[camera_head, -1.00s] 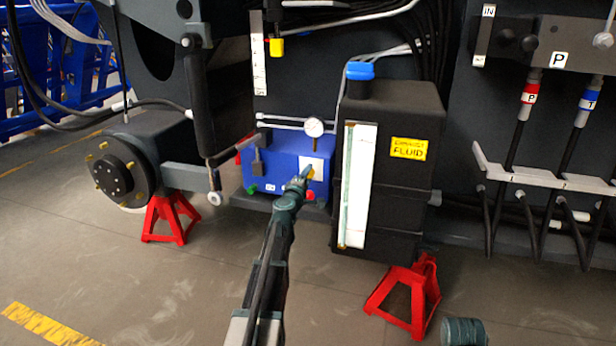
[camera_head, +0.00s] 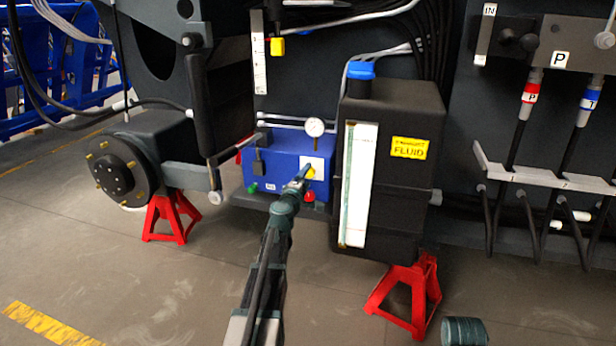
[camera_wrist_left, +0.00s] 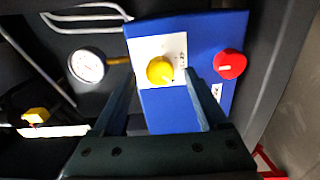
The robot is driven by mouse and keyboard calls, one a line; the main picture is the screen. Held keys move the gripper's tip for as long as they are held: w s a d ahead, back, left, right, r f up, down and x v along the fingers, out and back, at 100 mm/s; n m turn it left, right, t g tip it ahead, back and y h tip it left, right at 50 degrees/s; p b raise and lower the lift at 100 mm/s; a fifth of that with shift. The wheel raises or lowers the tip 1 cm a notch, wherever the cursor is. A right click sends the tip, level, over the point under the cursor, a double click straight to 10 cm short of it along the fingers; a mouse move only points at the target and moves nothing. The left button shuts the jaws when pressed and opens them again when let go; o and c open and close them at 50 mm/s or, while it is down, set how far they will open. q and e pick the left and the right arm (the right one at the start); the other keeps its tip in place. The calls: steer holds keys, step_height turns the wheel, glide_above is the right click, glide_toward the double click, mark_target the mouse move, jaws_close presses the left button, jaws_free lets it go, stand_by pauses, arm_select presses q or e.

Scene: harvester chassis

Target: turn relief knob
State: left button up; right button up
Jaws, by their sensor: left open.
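The blue valve block (camera_head: 285,158) sits low between the black fluid tank and the wheel hub. In the left wrist view the block (camera_wrist_left: 215,45) carries a yellow round knob (camera_wrist_left: 160,70) on a white label and a red knob (camera_wrist_left: 229,64) to its right. Which one is the relief knob cannot be read. My left gripper (camera_head: 300,178) is in front of the block. In the wrist view its two fingers (camera_wrist_left: 158,88) are apart, with the yellow knob showing between their tips; contact cannot be told. In the head view the gripper partly hides the yellow knob (camera_head: 311,172).
A pressure gauge (camera_head: 315,127) stands on the block. The black tank (camera_head: 400,170) with a blue cap is close on the right. Red stands (camera_head: 172,215) hold up the chassis. The floor (camera_head: 150,290) in front is clear.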

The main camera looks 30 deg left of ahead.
arm_select(q)
steer(key=v, duration=1.1)
steer(key=shift+s, duration=0.3)
steer(key=shift+f, duration=0.1)
